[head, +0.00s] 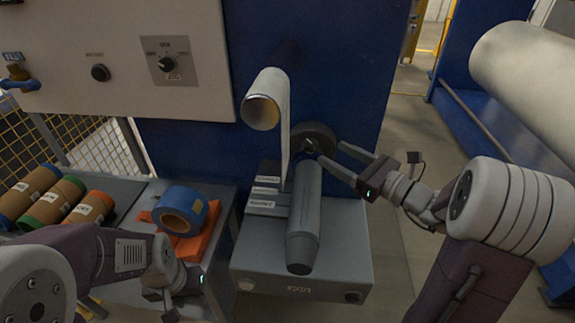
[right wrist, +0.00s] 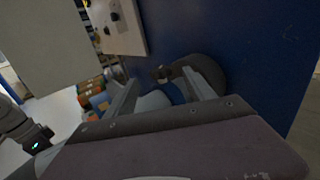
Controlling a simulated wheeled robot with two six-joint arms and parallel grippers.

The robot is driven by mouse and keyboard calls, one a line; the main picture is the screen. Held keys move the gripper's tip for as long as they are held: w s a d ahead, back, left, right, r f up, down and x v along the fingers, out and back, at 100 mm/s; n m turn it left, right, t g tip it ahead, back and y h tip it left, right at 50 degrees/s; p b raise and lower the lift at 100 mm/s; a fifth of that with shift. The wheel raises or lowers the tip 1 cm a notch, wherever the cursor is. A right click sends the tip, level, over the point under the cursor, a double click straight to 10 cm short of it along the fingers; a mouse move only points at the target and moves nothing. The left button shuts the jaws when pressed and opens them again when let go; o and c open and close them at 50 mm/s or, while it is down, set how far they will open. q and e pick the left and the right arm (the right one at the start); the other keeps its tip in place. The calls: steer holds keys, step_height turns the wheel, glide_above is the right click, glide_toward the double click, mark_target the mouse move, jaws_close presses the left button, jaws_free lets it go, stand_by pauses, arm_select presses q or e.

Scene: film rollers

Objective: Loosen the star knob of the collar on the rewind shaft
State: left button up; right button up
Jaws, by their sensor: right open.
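A dark collar (head: 318,133) sits at the far end of the grey rewind shaft (head: 304,205), close to the blue panel. A small dark star knob (head: 309,146) shows at the collar. In the right wrist view the collar (right wrist: 208,70) is a dark disc, and the small knob (right wrist: 161,73) shows between the finger tips. My right gripper (head: 331,152) is open, just right of the knob, its fingers pointing at it. I cannot tell whether they touch. My left gripper (head: 160,303) is low at the front left, away from the shaft; its finger gap is unclear.
A film roll (head: 263,110) hangs above, its strip dropping beside the shaft. Labelled grey blocks (head: 264,191) stand left of the shaft on the machine base (head: 347,255). Blue tape (head: 181,208) lies on an orange block (head: 199,243). Several coloured rolls (head: 57,203) lie at left.

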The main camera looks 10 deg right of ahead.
mark_target(318, 148)
steer(key=x, duration=0.8)
steer(key=shift+w+a+f+p, duration=0.25)
steer(key=shift+a+f+p, duration=0.05)
steer(key=shift+f, duration=0.1)
jaws_close()
